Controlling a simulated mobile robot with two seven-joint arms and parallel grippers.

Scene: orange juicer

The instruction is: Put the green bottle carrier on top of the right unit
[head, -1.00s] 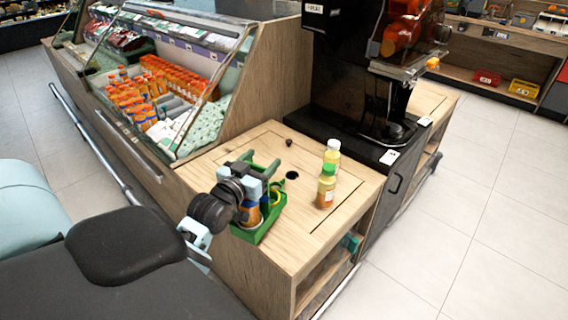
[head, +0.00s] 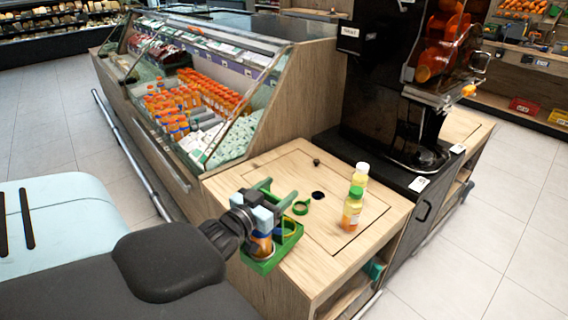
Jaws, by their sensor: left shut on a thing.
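The green bottle carrier (head: 289,238) is at the near left edge of the light wood unit (head: 340,262), with an orange bottle (head: 260,246) in it. My left gripper (head: 264,207) is shut on the carrier and hides part of it. I cannot tell whether the carrier rests on the wood top or hangs just above it. The right unit is partly visible as a wood top (head: 462,128) beyond the black juicer (head: 408,120). My right gripper is not in view.
A green-capped bottle (head: 351,211) and a white-capped bottle (head: 361,176) stand on the near wood top, right of the carrier. A chilled display case (head: 215,105) is behind left. Floor on the right is clear.

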